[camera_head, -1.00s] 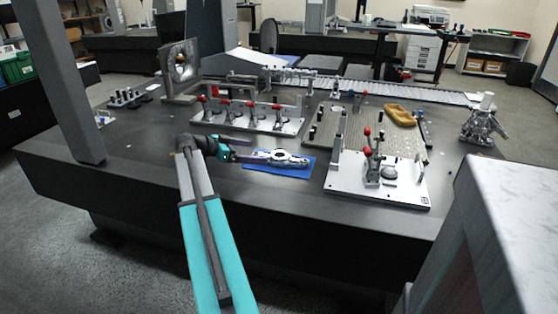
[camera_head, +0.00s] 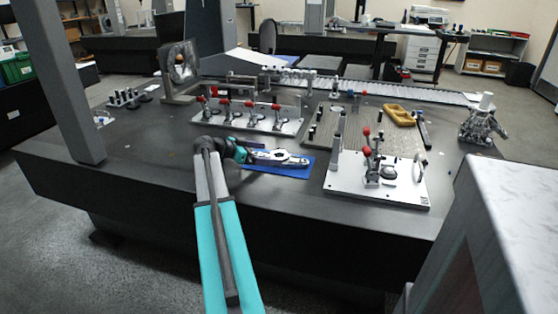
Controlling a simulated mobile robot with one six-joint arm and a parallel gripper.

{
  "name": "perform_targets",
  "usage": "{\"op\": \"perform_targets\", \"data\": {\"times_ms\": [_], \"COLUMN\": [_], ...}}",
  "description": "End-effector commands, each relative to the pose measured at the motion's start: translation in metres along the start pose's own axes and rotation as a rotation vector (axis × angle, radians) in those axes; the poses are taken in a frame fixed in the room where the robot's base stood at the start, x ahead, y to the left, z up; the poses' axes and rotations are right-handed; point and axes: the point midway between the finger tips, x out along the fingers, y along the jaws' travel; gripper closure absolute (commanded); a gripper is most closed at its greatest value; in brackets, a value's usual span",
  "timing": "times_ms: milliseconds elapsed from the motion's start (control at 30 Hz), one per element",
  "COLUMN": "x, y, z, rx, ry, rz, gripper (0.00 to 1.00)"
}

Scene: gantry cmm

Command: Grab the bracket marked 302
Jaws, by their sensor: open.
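A silver metal part (camera_head: 280,157) with a rounded ring-like middle lies flat on a blue mat (camera_head: 297,171) near the front edge of the dark table. No number can be read on it or on any other part, so I cannot tell which thing is the bracket marked 302. My gripper (camera_head: 256,151) is open at the left end of the silver part, low over the mat's left side. Its fingers are small and partly hidden by my wrist, and I cannot tell whether they touch the part.
A fixture with several red-handled clamps (camera_head: 245,119) stands behind the mat. A white fixture plate (camera_head: 400,192) is to the right, with a perforated plate (camera_head: 345,135) and a yellow part (camera_head: 399,115) beyond. A grey column (camera_head: 70,80) rises at left. The table's front left is clear.

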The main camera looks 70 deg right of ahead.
Motion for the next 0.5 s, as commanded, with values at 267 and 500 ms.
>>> {"op": "perform_targets", "data": {"times_ms": [267, 500], "x": [0.03, 0.048], "y": [-0.001, -0.001], "z": [0.003, 0.003], "rx": [0.0, 0.0], "ry": [0.0, 0.0], "rz": [0.001, 0.0], "gripper": [0.0, 0.0]}}
